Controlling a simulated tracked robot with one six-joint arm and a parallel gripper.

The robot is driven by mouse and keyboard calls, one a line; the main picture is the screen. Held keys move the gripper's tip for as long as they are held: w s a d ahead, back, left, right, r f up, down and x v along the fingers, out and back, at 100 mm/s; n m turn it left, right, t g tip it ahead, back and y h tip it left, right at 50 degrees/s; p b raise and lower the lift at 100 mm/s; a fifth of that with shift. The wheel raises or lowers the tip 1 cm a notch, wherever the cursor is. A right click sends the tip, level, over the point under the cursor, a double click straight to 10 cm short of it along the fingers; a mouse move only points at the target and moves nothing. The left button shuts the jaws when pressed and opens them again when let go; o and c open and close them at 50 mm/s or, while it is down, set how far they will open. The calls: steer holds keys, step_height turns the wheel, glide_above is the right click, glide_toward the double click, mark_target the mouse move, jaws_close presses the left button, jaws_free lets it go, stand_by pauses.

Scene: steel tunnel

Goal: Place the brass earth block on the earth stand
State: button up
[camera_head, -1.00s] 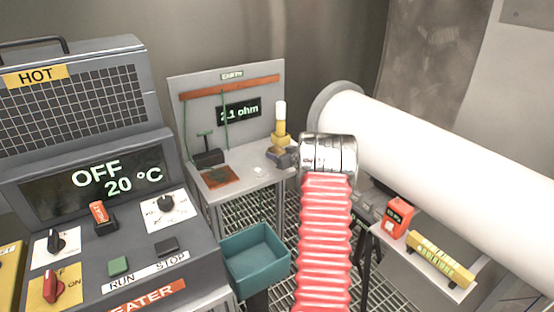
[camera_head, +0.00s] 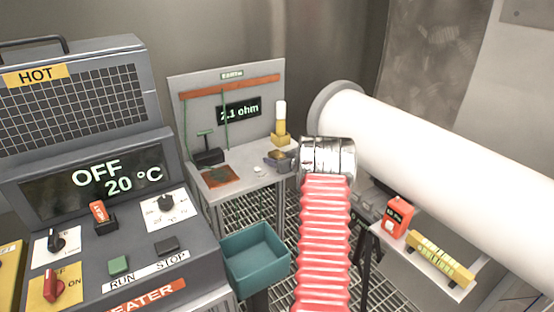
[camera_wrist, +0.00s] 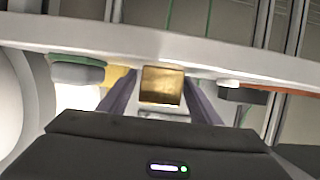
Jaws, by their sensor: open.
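The brass earth block (camera_wrist: 162,85) shows as a small gold square face in the middle of the wrist view. My gripper (camera_wrist: 160,100) is open, with one dark finger on each side of the block. In the head view, the block (camera_head: 277,154) is small between the jaws of my gripper (camera_head: 279,160), at the right end of the earth stand (camera_head: 246,178). The stand is a grey bench with an upright back panel and a display reading about 2.1 ohm. I cannot tell whether the block's underside touches the bench top.
A copper plate (camera_head: 219,177), a dark clamp (camera_head: 208,156) and a small white disc (camera_head: 260,171) are on the bench. A yellow post with a white top (camera_head: 281,120) stands just behind my gripper. A teal bin (camera_head: 256,258), a heater cabinet (camera_head: 140,240) and a white pipe (camera_head: 440,165) surround it.

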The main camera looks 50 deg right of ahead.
steer(key=shift+r, duration=0.15)
steer(key=v, duration=1.2)
stand_by(0.7)
steer(key=shift+s, duration=0.15)
